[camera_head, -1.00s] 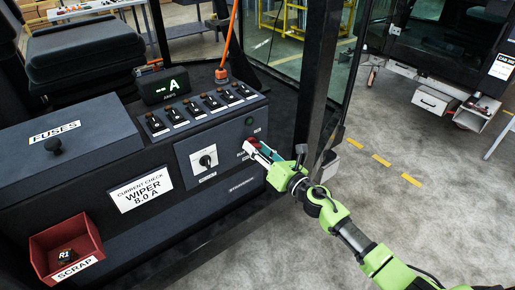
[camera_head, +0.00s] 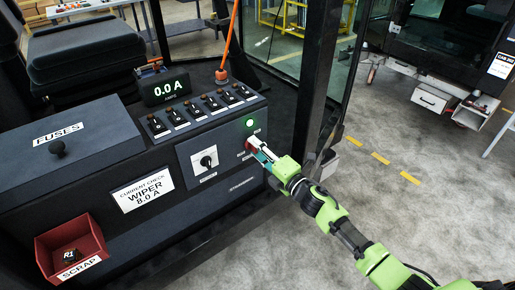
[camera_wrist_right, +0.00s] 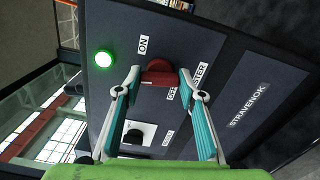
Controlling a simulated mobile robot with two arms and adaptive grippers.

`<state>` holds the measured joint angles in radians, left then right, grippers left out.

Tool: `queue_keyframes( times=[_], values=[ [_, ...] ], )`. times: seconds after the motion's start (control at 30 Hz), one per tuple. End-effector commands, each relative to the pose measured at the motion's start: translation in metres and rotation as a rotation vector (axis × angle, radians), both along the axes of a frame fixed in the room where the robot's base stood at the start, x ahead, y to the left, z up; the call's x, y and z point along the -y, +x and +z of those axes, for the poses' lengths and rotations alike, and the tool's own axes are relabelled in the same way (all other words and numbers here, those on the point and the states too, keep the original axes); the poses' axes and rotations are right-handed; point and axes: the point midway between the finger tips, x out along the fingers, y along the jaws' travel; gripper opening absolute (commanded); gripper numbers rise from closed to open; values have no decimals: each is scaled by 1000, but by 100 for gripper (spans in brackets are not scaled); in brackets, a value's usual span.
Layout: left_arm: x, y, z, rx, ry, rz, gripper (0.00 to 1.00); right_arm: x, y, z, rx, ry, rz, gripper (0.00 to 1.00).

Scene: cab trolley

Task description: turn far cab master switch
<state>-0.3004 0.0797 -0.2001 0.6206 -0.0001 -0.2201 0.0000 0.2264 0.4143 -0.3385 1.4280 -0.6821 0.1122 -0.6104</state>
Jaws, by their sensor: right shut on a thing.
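The red master switch (camera_wrist_right: 160,74) sits on the dark console panel between the ON label (camera_wrist_right: 143,44) and the OFF label in the right wrist view. My right gripper (camera_wrist_right: 158,82) has a finger on each side of the red switch handle and is shut on it. In the head view my right gripper (camera_head: 259,153) reaches the right end of the console front and partly covers the switch. A green lamp (camera_wrist_right: 103,59) beside the switch is lit; it also glows in the head view (camera_head: 250,123). The display (camera_head: 166,87) reads 0.0 A. My left gripper is not in view.
A rotary selector (camera_head: 206,161) on a pale plate is left of the master switch. A row of toggle switches (camera_head: 200,109) runs along the console top. A red scrap bin (camera_head: 94,241) hangs at the front left. A dark cab post (camera_head: 313,80) stands close behind my right arm.

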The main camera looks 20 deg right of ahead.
Motion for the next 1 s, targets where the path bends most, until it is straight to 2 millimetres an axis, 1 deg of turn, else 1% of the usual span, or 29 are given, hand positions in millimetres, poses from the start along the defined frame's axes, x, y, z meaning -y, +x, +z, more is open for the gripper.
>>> queue_keyframes(
  times=[0.2,0.4,0.93,0.97,1.0],
  values=[
    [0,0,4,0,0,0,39,1,0,0,-42,110,-1,15],
    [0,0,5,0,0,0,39,1,0,-1,-62,165,-1,15],
    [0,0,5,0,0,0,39,0,0,-1,-69,188,-1,15],
    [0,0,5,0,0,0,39,0,0,-1,-69,189,-1,41],
    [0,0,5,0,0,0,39,0,0,-1,-69,188,-1,52]
  ],
)
